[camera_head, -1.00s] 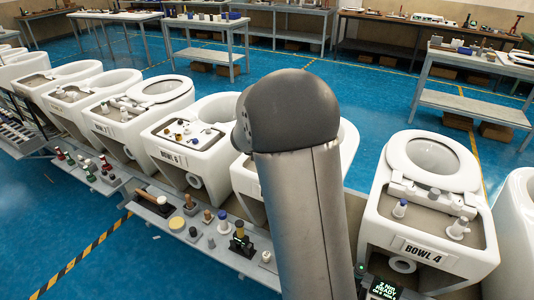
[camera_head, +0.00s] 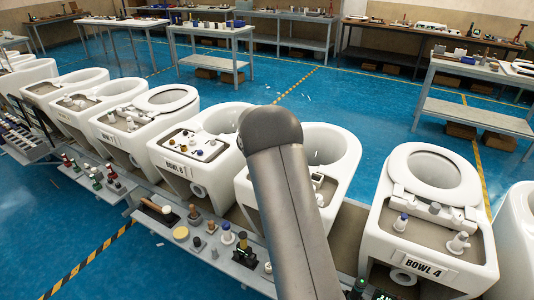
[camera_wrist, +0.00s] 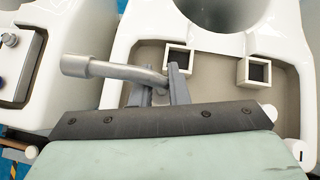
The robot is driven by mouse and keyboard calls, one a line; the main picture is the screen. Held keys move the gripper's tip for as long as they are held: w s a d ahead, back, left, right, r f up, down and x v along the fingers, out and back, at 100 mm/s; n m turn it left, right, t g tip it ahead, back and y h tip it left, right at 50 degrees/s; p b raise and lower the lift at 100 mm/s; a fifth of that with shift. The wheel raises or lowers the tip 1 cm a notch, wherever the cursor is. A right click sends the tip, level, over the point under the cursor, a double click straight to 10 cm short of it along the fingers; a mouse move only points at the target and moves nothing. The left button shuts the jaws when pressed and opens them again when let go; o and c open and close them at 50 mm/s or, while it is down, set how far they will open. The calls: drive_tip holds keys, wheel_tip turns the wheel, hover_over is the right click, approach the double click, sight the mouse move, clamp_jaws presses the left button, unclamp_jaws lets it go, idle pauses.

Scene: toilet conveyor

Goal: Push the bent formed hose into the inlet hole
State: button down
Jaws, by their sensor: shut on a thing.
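The bent formed hose (camera_wrist: 125,72) is a grey, curved tube with a wider collar at its left end. My gripper (camera_wrist: 172,80) is shut on its right part, above the deck of a white bowl (camera_wrist: 120,48). Two raised square openings, the left one (camera_wrist: 178,59) close beyond my fingers and the right one (camera_wrist: 255,73), stand on this deck. I cannot tell which opening is the inlet hole, or whether the hose touches one. In the head view the same middle bowl (camera_head: 335,150) is partly behind my arm; my gripper cannot be made out there.
Bowl 6 (camera_head: 180,172) stands to the left and Bowl 4 (camera_head: 425,255) to the right. A narrow shelf (camera_head: 160,222) with several small parts runs along the front. Workbenches (camera_head: 205,55) stand at the back across open blue floor.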

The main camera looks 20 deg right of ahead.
drive_tip(key=shift+f+b, duration=2.3)
drive_tip(key=shift+f, duration=0.6)
drive_tip(key=shift+f+b, duration=1.3)
drive_tip(key=shift+f, duration=0.45)
drive_tip(key=shift+r, duration=0.15)
drive_tip(key=shift+r+p, duration=1.4)
drive_tip(key=shift+f+n, duration=0.1)
drive_tip(key=shift+n, duration=0.2)
drive_tip(key=shift+f+b, duration=1.25)
drive_tip(key=shift+f, duration=0.15)
